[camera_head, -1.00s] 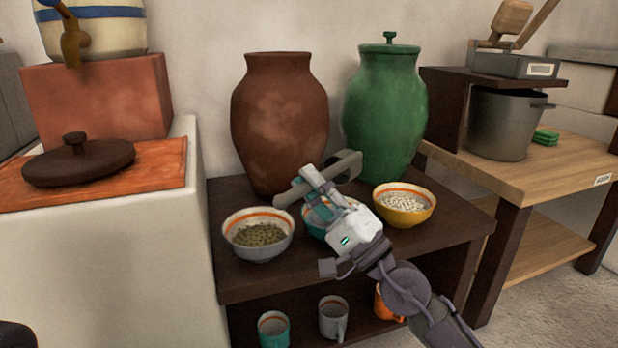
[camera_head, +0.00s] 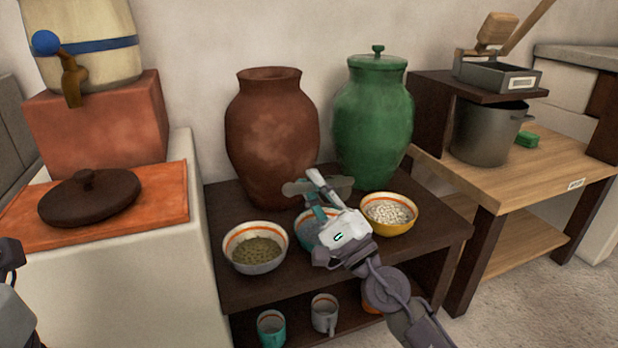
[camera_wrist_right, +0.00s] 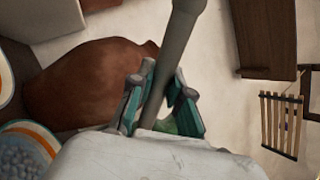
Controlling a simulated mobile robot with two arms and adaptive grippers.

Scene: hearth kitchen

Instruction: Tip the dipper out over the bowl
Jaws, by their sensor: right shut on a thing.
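My right gripper (camera_head: 318,192) is shut on the grey handle of the dipper (camera_head: 298,188), above the back of the middle bowl. The handle also shows between its teal fingers in the right wrist view (camera_wrist_right: 183,30). The inside of the dipper and anything in it cannot be made out. The middle bowl (camera_head: 301,238) holds blue-grey contents and is partly hidden by my gripper. To its left is a white bowl with an orange band (camera_head: 257,268) holding olive-green contents. To its right is a yellow bowl (camera_head: 399,228) holding white pieces.
A brown clay jar (camera_head: 270,140) and a lidded green jar (camera_head: 373,125) stand close behind the dipper. Cups (camera_head: 271,328) stand on the lower shelf of the dark table (camera_head: 228,207). A grey pot (camera_head: 485,135) is on the wooden bench at right.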

